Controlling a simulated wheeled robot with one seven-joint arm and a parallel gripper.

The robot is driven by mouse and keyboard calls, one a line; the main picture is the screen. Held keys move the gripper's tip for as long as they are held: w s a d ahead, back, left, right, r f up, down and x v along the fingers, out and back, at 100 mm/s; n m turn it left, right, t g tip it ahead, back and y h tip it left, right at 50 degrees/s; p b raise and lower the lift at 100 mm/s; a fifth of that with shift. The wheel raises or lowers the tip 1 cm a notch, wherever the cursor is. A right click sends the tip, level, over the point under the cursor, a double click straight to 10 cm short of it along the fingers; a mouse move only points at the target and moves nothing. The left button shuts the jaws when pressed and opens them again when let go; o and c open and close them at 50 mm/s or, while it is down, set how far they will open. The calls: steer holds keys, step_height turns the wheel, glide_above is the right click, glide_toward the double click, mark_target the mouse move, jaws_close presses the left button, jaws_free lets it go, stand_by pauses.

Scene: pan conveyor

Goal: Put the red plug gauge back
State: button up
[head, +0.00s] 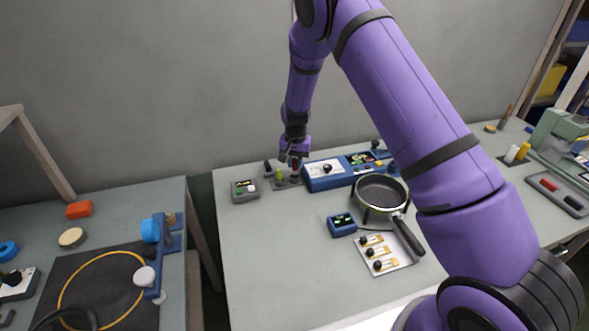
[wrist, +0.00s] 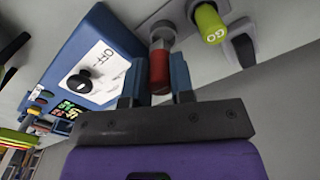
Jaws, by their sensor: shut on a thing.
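My gripper (wrist: 156,88) is shut on the red plug gauge (wrist: 159,72), with a blue finger on each side of its red handle. The gauge's grey metal end (wrist: 161,34) points away from my gripper, toward a light grey holder plate (wrist: 138,10); I cannot tell whether it is in the plate. A yellow-green gauge marked GO (wrist: 209,23) stands beside it. In the head view my gripper (head: 294,156) is low over the back of the table, above the grey holder (head: 286,185), with the green gauge (head: 279,174) just left.
A blue box with a black knob (wrist: 82,78) is close on the left in the wrist view. A grey box with buttons (head: 245,192) stands left of the holder. A pan (head: 381,192) and small blue display box (head: 341,225) are nearer. The front-left tabletop is clear.

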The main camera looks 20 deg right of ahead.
mark_target(294, 169)
steer(key=shift+w, duration=0.35)
steer(key=shift+w+f, duration=0.1)
steer(key=shift+f, duration=1.7)
steer(key=shift+f, duration=0.15)
steer(key=o, duration=0.5)
steer(key=shift+o, duration=0.2)
step_height(294, 169, up, 13)
steer(key=shift+f, duration=0.2)
